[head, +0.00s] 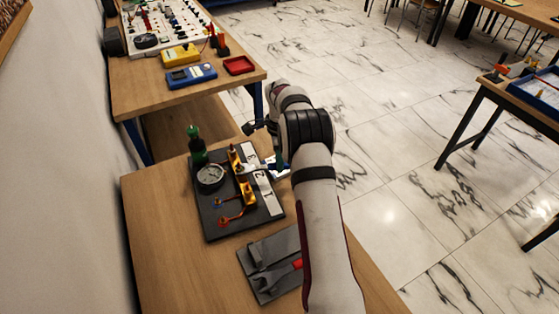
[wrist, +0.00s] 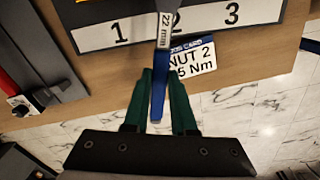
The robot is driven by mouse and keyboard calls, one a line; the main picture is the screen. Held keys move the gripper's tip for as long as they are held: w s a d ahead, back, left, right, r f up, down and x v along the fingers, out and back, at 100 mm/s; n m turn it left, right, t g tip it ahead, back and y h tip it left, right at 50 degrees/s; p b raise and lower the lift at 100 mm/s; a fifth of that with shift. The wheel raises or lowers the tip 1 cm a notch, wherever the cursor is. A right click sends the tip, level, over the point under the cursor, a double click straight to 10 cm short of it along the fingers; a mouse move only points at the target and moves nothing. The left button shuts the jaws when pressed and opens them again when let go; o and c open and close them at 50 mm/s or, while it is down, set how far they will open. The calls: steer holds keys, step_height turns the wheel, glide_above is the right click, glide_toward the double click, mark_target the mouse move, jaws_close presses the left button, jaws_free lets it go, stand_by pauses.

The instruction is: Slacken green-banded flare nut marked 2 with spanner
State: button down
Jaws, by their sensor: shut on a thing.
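The spanner (wrist: 158,98) has a blue handle and a grey shank marked 22 mm. My gripper (wrist: 160,76) is shut on its blue handle with two green fingers. The spanner's head runs off the top of the wrist view. In the head view my gripper (head: 279,161) is beside the rig's right edge, and the spanner (head: 254,167) reaches left across the number strip (head: 262,181) to the middle brass fittings (head: 239,168). The strip shows 1 and 3 in the wrist view; the spanner covers the 2. I cannot make out the green band or whether the jaw is around the nut.
A job card (wrist: 192,57) reading NUT 2 lies beside the strip. A grey tray (head: 256,248) with another spanner (head: 272,280) lies nearer. Bare wood is at the front left.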

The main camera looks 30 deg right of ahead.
steer(key=shift+s+a+m, duration=0.35)
steer(key=shift+s+m, duration=0.4)
steer(key=shift+m, duration=0.15)
steer(key=shift+d, duration=0.1)
steer(key=shift+s+d, duration=0.4)
steer(key=shift+d, duration=0.3)
steer(key=shift+s+d, duration=0.4)
steer(key=shift+d, duration=0.3)
steer(key=shift+s+d, duration=0.4)
steer(key=shift+d, duration=0.3)
steer(key=shift+r, duration=2.25)
